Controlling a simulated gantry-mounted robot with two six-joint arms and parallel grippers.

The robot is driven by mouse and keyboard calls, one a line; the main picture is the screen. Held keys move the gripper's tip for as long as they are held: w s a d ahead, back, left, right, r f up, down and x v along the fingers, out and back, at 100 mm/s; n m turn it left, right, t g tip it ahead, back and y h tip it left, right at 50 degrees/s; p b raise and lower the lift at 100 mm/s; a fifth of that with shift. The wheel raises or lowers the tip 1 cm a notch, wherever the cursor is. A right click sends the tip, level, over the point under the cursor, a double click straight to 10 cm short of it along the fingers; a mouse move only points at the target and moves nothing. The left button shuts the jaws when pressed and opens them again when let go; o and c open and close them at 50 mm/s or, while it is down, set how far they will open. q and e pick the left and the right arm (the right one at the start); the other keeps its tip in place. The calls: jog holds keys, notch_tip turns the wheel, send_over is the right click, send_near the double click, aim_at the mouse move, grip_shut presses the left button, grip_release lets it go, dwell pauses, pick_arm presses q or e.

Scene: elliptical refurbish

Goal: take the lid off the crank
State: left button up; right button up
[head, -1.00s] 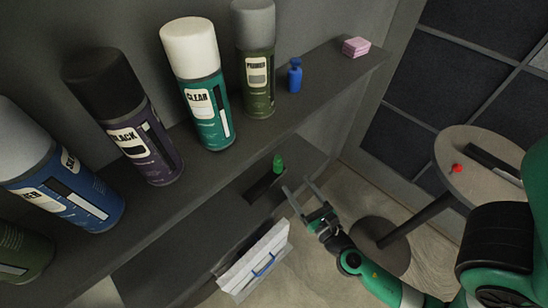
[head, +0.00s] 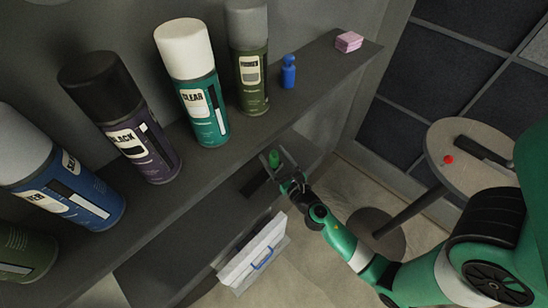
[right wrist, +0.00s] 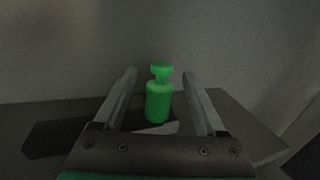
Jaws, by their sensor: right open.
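I cannot make out a crank or its lid in these views. My right gripper (head: 272,152) is open at the lower shelf, its fingers reaching on either side of a small green bottle (head: 274,160). In the right wrist view the green bottle (right wrist: 159,100) stands upright between the open fingers (right wrist: 160,74), with a gap on each side. Its narrow neck and wider cap face me. My left gripper is not in view.
Large spray cans, including a white-capped one (head: 203,100), and a blue bottle (head: 288,72) stand on the upper shelf (head: 318,62), with a pink block (head: 348,42). A white case (head: 252,252) is below. A round table (head: 448,150) holds a red item (head: 448,159).

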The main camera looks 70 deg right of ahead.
grip_shut()
dwell(0.3)
